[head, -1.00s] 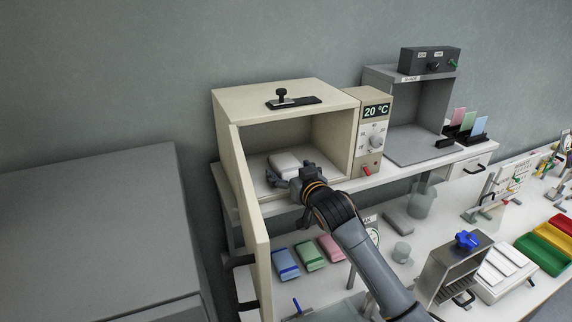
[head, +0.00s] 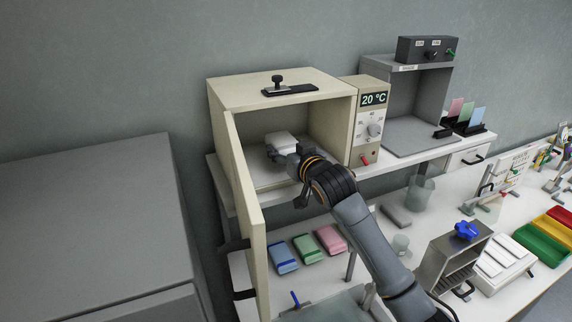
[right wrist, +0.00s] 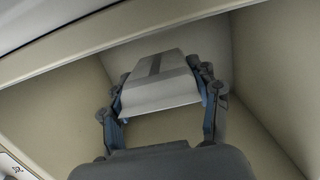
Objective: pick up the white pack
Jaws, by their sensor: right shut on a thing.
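The white pack (head: 281,140) is inside the open cream oven (head: 240,101). My right gripper (head: 284,153) reaches in through the oven's front and is shut on the pack, holding it a little above the oven floor. In the right wrist view the pack (right wrist: 158,84), with a grey stripe, sits between the two fingers, with the oven's inner walls around it. The pack's underside is hidden. My left gripper is not in view.
The oven door (head: 249,215) stands open at the left of the opening. The control panel (head: 371,125) reads 20 °C. Blue (head: 283,257), green (head: 307,248) and pink (head: 330,238) packs lie on the bench below. A grey booth (head: 417,105) stands to the right.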

